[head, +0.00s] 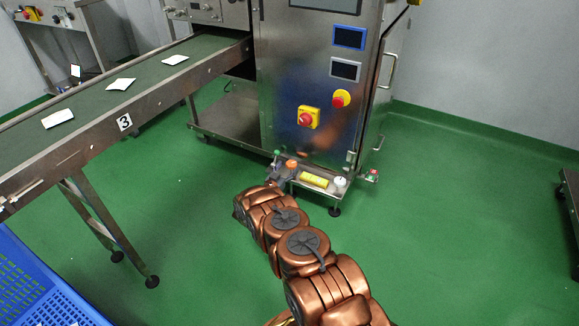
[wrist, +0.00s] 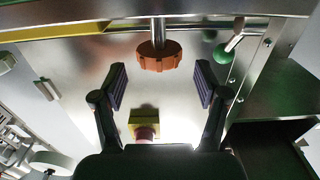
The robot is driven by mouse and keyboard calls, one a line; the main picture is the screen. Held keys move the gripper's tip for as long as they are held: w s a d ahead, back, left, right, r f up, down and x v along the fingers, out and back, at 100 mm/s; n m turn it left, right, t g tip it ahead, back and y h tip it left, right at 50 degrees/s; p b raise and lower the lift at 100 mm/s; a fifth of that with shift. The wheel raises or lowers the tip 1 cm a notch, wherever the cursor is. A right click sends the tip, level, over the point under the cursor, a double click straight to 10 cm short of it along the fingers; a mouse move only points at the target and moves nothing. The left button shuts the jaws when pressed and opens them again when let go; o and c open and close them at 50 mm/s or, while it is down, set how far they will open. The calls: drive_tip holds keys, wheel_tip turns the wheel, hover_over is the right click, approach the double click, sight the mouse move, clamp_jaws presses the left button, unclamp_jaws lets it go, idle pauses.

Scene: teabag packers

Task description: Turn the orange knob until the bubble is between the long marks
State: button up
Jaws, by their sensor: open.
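The orange knob (wrist: 160,58) shows at the upper middle of the wrist view, on a metal shaft under the machine's edge. It also shows in the head view (head: 291,164) on the low shelf at the machine's foot. My gripper (wrist: 160,86) is open, with its two dark fingers to either side of and a little short of the knob, not touching it.
A green-tipped lever (wrist: 222,53) is close to the right finger. A white round knob (head: 340,182) stands right of the level. A red button on a yellow box (head: 308,117) is on the machine front. A conveyor (head: 150,85) is at left.

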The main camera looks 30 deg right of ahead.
drive_tip(key=v, duration=0.9)
drive_tip(key=shift+a, duration=0.1)
